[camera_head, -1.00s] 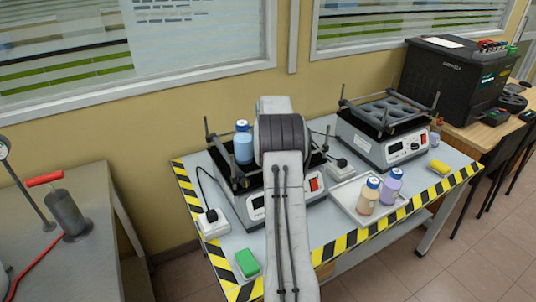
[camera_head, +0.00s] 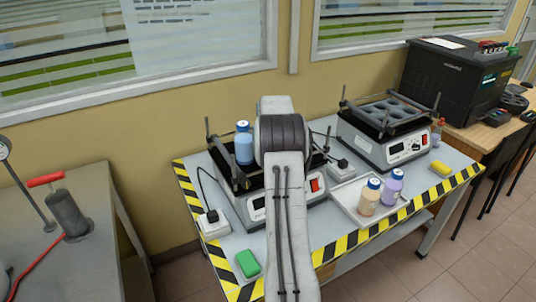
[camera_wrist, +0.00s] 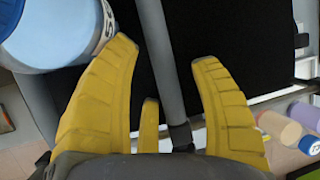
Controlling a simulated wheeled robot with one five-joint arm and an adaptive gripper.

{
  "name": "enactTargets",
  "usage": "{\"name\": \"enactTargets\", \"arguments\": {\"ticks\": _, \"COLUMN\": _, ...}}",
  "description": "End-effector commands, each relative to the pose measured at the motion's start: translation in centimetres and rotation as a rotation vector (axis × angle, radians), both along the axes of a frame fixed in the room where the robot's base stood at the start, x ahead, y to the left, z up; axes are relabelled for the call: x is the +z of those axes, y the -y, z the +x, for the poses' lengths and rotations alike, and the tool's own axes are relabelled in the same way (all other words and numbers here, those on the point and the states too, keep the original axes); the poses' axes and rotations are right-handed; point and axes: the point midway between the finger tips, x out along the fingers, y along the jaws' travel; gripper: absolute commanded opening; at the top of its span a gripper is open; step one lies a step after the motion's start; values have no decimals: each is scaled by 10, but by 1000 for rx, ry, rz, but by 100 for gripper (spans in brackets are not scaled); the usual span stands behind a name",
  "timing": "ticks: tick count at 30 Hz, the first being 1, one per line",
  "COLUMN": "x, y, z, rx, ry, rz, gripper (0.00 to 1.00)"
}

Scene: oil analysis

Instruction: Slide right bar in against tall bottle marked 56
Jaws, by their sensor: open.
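The tall blue bottle (camera_head: 243,146) with a white-and-blue cap stands on the left shaker. In the wrist view, part of a blue bottle (camera_wrist: 62,30) with a partly visible label shows at the upper left, beside the left finger. My gripper (camera_wrist: 166,52) is open, with its yellow fingers on both sides of a grey bar (camera_wrist: 163,65). The bar runs above the black platform to a dark clamp. A gap shows between the bar and the bottle. In the head view my arm hides the gripper and this bar.
The left shaker (camera_head: 256,208) sits on the striped-edge table, with power strips nearby. A second shaker (camera_head: 385,150) stands at the right. A tray (camera_head: 346,193) holds a beige and a purple bottle. A green sponge (camera_head: 248,263) lies at the front left.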

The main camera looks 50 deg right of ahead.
Motion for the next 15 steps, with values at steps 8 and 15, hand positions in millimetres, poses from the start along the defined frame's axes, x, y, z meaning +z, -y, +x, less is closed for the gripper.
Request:
{"name": "enactTargets", "arguments": {"ticks": 8, "x": 35, "y": -10, "z": -11, "rx": 0, "ry": 3, "rz": -2, "gripper": 58}}
{"name": "enactTargets", "arguments": {"ticks": 15, "x": 71, "y": -22, "z": -24, "rx": 0, "ry": 1, "rz": -1, "gripper": 58}}
